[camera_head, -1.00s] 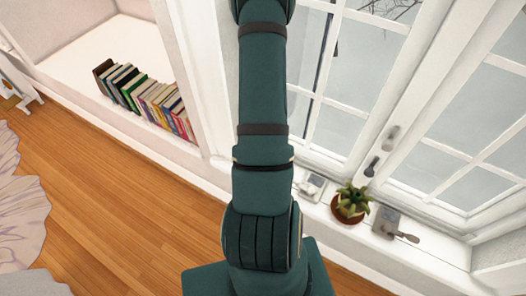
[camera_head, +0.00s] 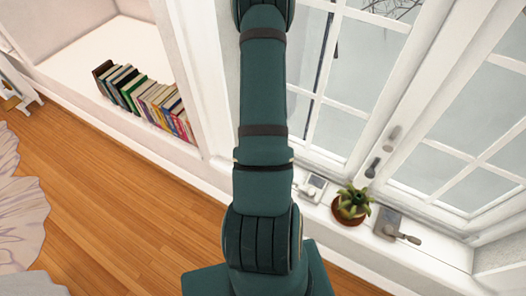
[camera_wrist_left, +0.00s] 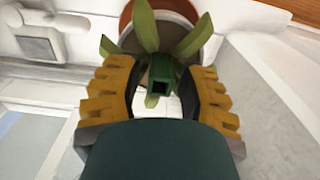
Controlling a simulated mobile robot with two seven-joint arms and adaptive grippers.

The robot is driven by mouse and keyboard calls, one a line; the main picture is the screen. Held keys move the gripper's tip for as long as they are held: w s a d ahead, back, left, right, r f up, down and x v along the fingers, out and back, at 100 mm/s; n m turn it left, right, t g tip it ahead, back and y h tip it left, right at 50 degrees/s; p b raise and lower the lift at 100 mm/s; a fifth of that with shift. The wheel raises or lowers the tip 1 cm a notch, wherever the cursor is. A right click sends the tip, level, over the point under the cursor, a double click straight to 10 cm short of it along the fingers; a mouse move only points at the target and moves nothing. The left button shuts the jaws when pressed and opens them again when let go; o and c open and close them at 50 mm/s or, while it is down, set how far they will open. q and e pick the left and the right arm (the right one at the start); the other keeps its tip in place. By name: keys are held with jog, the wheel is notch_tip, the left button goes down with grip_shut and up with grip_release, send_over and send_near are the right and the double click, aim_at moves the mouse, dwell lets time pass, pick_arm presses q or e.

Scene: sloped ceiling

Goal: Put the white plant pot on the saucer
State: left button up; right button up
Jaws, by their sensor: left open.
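A green spiky plant in a reddish-brown round pot or dish (camera_head: 349,217) stands on the white window sill in the head view. In the left wrist view, similar green leaves (camera_wrist_left: 144,28) spread over a reddish-brown rim (camera_wrist_left: 127,17) with a greyish middle. I cannot tell for sure whether it is the same plant. My left gripper (camera_wrist_left: 161,72) is open, its yellow pads either side of the lower leaves and clear of each other. No clearly white pot or separate saucer can be made out. My left gripper does not show in the head view, and my right gripper is in neither view.
A row of books (camera_head: 145,98) stands in a white alcove at left. The wooden floor (camera_head: 120,215) is mostly clear, with a pale rug (camera_head: 18,215) at left.

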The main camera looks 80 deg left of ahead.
pick_arm(q)
notch_tip(320, 180, up, 12)
jog(key=p, duration=0.3)
jog(key=shift+r, duration=0.1)
jog(key=w+d+f+m+t+h, duration=0.1)
jog(key=w+d+f+m, duration=0.15)
jog(key=w+d, duration=0.65)
jog(key=w+d+f+m+h, duration=0.1)
jog(key=w+d+f, duration=0.3)
jog(key=w+d, duration=0.45)
jog(key=w+d+f+m+h, duration=0.1)
jog(key=d+m, duration=0.3)
jog(key=d, duration=2.2)
jog(key=shift+f+h, duration=0.25)
jog(key=shift+h, duration=0.25)
